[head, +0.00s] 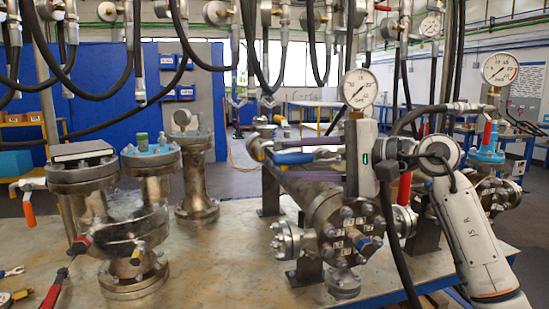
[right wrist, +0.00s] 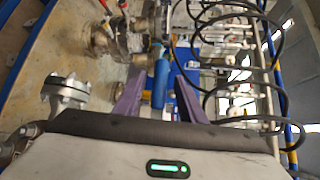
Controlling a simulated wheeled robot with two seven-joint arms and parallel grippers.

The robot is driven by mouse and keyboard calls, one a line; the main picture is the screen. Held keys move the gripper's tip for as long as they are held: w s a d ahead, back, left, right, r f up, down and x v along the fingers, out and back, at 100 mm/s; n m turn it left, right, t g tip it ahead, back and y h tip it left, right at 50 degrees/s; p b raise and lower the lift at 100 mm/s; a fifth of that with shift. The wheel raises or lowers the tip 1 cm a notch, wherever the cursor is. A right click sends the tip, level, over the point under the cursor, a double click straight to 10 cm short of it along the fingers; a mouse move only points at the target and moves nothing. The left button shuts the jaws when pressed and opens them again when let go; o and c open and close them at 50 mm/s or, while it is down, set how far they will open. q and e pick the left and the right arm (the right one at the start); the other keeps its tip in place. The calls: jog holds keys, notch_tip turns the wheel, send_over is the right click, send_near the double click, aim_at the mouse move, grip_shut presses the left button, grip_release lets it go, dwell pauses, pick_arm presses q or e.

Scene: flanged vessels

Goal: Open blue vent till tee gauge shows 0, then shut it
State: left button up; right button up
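The blue vent handle (head: 293,158) sticks out level above the horizontal steel tee vessel (head: 325,208) in the head view. My right gripper (head: 284,160) reaches in from the right with its purple fingers on either side of the handle. In the right wrist view the blue handle (right wrist: 160,84) lies between the spread fingers (right wrist: 158,92), with a gap visible on each side. The round white gauge (head: 360,88) stands above the tee behind my gripper body; its dark needle is too small to read surely. My left gripper is not in view.
Flanged vessels (head: 150,165) stand at the left of the bench (head: 225,255). Another gauge (head: 500,69) stands at the right above a blue-topped fitting (head: 487,157). A red handle (head: 405,188) is close to my right arm. Black hoses hang overhead. The bench's front middle is clear.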

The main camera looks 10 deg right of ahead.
aim_at(274, 159)
jog(key=x, duration=0.5)
jog(key=shift+w+a+p, duration=0.1)
jog(key=shift+a+p, duration=0.15)
jog(key=shift+p, duration=0.05)
grip_shut()
